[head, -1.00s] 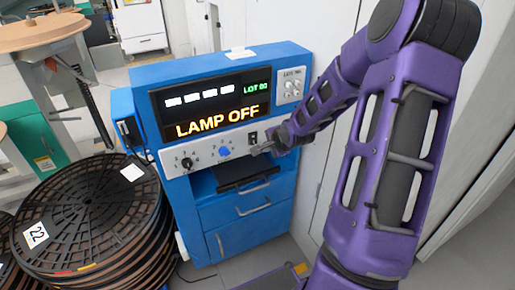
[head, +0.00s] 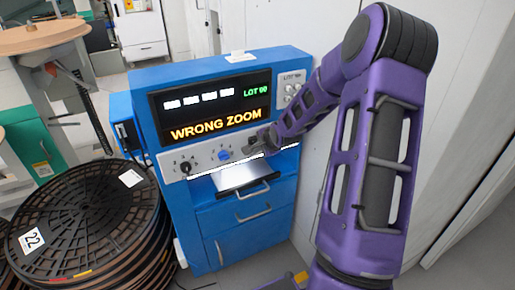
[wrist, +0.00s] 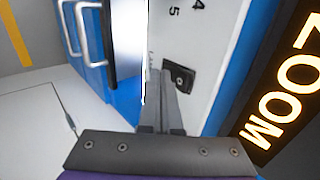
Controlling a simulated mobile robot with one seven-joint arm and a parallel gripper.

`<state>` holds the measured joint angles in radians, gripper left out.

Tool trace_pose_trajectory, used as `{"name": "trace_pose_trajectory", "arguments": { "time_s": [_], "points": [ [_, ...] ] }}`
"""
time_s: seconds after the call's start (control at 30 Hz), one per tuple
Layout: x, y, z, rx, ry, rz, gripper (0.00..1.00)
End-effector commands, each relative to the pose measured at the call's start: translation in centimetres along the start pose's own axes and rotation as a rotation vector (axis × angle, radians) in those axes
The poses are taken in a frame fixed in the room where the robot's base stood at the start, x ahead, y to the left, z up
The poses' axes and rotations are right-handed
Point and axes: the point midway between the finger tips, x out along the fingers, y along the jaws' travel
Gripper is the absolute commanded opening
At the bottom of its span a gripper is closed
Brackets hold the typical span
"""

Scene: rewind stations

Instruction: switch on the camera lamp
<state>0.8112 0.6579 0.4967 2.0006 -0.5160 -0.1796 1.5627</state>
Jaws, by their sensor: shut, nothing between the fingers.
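The blue station (head: 228,215) shows "WRONG ZOOM" in orange on its black display (head: 215,125). A bright white strip, the camera lamp (head: 222,166), glows under the control panel (head: 180,164) and lights the shelf (head: 243,176) below. My gripper (head: 262,142) is at the right part of the panel, over the switch area, and hides it in the head view. In the wrist view my shut, empty gripper (wrist: 161,82) points at the panel beside the black rocker switch (wrist: 180,77). I cannot tell whether it touches the switch.
A blue knob (head: 224,155) and a black knob (head: 185,167) sit left of my gripper. Stacked black reels (head: 85,225) stand at left. A white wall (head: 325,40) is close on the right. Drawer handles (head: 254,213) stick out below.

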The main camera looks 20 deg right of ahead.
Motion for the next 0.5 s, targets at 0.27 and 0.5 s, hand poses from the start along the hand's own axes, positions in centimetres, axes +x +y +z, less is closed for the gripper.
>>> {"name": "trace_pose_trajectory", "arguments": {
  "time_s": [0.27,0.5],
  "points": [
    [-0.3,-0.4,0.0,-0.002,0.001,-0.002,0.0],
    [-1.1,-1.2,0.0,-0.001,0.001,-0.003,0.0]
  ]
}}
